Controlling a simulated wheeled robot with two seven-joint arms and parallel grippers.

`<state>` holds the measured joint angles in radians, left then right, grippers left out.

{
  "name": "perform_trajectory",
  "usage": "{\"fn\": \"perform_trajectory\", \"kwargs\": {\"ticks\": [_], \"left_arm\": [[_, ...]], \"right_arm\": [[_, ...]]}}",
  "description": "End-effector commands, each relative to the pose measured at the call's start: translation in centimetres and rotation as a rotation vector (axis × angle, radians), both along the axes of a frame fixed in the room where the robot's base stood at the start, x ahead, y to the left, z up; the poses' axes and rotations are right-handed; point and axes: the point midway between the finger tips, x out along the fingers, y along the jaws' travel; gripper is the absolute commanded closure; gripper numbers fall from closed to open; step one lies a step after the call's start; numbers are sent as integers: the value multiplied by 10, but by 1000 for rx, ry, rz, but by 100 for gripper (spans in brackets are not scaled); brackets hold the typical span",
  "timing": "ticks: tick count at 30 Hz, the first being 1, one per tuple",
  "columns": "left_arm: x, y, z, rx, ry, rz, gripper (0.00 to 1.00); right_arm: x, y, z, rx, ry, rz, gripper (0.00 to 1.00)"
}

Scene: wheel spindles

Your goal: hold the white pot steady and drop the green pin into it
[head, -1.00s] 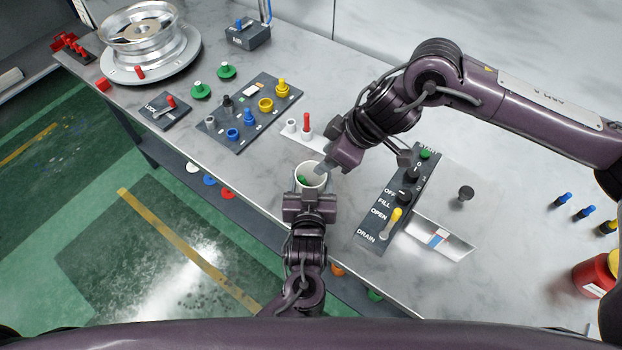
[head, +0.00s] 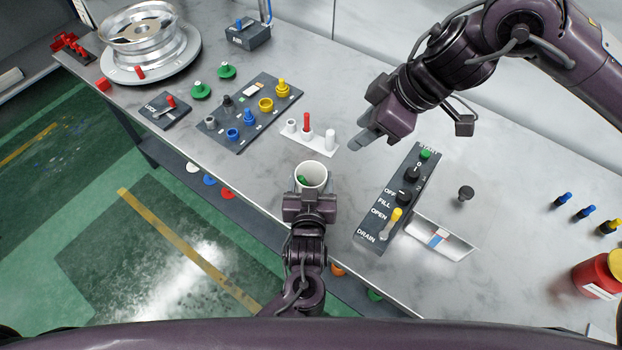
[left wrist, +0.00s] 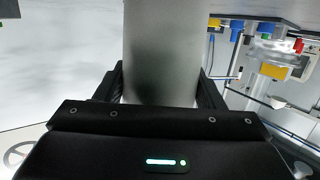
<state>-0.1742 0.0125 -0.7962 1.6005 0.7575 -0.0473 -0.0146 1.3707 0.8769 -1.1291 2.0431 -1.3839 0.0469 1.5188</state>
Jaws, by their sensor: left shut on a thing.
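The white pot (head: 312,170) stands upright near the table's front edge in the head view. The green pin (head: 303,180) lies inside it, leaning low against the wall; its lower part is hidden. My left gripper (head: 309,196) is shut on the pot from the front. In the left wrist view the pot's grey-looking wall (left wrist: 163,55) stands between the fingers. My right gripper (head: 360,142) is up and to the right of the pot, clear of it, with nothing seen in it. Its finger spacing is unclear.
A white rack (head: 318,141) with a red pin stands behind the pot. A dark switch panel (head: 385,215) lies to the right. A dark board (head: 245,115) with coloured parts is at the left. Bare table lies between pot and board.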

Motion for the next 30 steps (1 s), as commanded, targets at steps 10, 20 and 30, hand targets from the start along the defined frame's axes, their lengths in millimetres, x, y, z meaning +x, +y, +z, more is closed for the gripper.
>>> {"fn": "perform_trajectory", "kwargs": {"ticks": [10,20,30], "left_arm": [[0,0,0,0,0,0,20],[-1,0,0,0,0,0,12],[-49,2,8,-1,4,-2,12]], "right_arm": [[0,0,0,1,-1,1,61],[0,0,0,1,-1,1,61],[0,0,0,1,-1,1,61]]}}
